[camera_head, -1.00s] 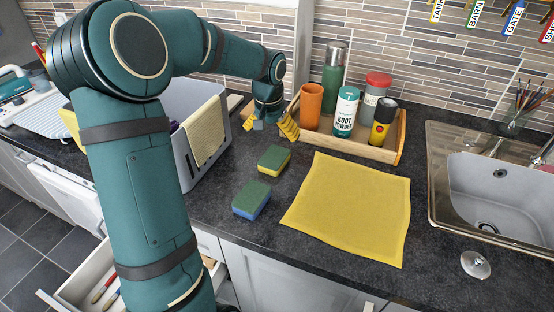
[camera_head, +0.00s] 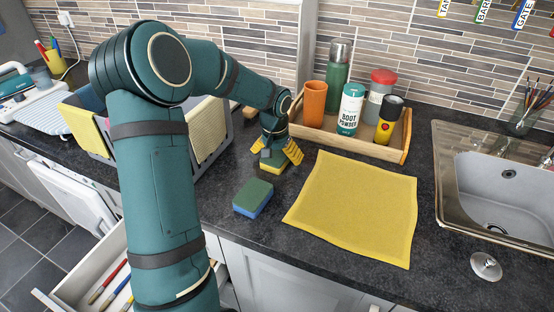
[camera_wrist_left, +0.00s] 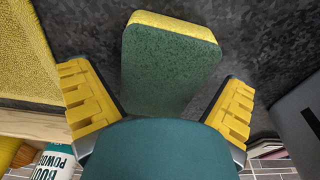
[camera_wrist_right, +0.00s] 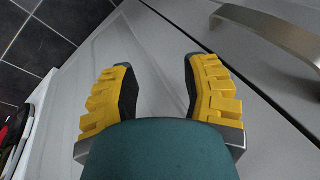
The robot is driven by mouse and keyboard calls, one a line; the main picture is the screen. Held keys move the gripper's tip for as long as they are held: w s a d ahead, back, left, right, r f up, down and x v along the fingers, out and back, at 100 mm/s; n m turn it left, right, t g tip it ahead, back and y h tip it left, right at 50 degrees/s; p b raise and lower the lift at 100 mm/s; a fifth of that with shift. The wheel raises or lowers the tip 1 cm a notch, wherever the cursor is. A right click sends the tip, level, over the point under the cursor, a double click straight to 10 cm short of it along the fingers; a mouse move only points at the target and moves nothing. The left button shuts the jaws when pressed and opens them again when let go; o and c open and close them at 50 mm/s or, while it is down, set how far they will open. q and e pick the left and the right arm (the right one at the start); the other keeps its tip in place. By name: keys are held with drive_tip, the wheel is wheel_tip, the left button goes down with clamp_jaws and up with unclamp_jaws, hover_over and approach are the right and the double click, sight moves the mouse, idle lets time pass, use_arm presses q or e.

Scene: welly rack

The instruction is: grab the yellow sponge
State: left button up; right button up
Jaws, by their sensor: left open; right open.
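The yellow sponge (camera_head: 271,169) has a green scouring top and lies on the dark worktop, partly hidden by my left gripper (camera_head: 279,158). In the left wrist view the sponge (camera_wrist_left: 170,65) lies ahead of and between the two spread yellow fingers, with a gap on each side. My left gripper is open and holds nothing. A second sponge, blue with a green top (camera_head: 253,197), lies nearer the worktop's front edge. My right gripper (camera_wrist_right: 158,72) shows only in its own wrist view, open and empty, facing pale cabinet fronts.
A yellow cloth (camera_head: 352,208) lies flat right of the sponges. A wooden tray (camera_head: 404,138) with several bottles stands behind it. A grey bin (camera_head: 213,137) with cloths over its rim stands to the left. The sink (camera_head: 448,190) is at the far right. An open drawer (camera_head: 75,276) juts out below.

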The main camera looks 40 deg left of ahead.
use_arm(q)
drive_tip(key=c, duration=0.7)
